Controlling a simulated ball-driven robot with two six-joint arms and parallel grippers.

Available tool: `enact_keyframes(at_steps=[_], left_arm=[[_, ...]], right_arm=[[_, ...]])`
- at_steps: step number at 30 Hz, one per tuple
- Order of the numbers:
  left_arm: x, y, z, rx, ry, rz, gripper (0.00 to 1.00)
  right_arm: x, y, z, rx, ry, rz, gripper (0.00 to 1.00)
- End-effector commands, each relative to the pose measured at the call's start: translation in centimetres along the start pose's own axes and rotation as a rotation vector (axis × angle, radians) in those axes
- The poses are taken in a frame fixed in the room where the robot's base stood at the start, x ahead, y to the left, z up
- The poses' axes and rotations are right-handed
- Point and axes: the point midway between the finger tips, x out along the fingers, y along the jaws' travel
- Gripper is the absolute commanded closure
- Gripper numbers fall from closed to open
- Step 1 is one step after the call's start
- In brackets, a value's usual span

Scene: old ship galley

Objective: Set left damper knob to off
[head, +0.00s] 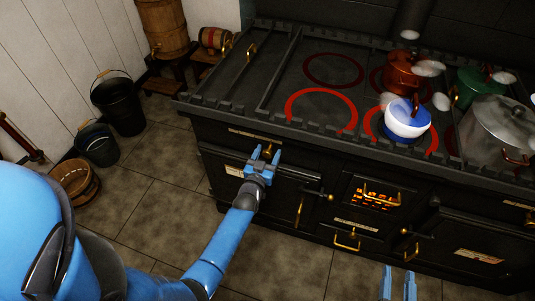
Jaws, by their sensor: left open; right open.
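The black stove (225,140) fills the right half of the head view. On the left part of its front, below the top edge, is a small brass knob (267,146), partly hidden by my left gripper; I take it to be the left damper knob. A pale label strip (247,133) is above it; neither its text nor the knob's setting is readable. My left gripper (265,153) is open, its blue fingertips on either side of the knob; contact cannot be told. My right gripper (398,272) is open and empty, low in the view before the stove.
A red pot (402,70), a blue-and-white pot (406,122), a green pot (478,82) and a large grey pot (490,125) stand on the stove top. Brass door handles (348,241) stick out in front. Buckets (118,104) stand at left.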

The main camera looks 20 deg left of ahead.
Motion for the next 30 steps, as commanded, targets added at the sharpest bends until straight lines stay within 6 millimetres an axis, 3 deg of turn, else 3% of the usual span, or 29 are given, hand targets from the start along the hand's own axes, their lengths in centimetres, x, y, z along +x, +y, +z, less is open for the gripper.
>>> enact_keyframes(at_steps=[10, 22, 30], left_arm=[[0.25, -0.01, 0.02, 0.000, -0.001, 0.000, 0.38], [0.23, 0.00, 0.02, 0.000, 0.000, 0.000, 0.99], [0.23, -0.01, 0.03, 0.000, -0.001, 0.000, 1.00]], right_arm=[[0.00, 0.00, 0.01, 0.000, 0.000, 0.000, 0.57], [0.00, 0.00, 0.02, 0.000, 0.000, 0.000, 0.57], [0.00, 0.00, 0.04, 0.000, 0.000, 0.000, 0.57]])
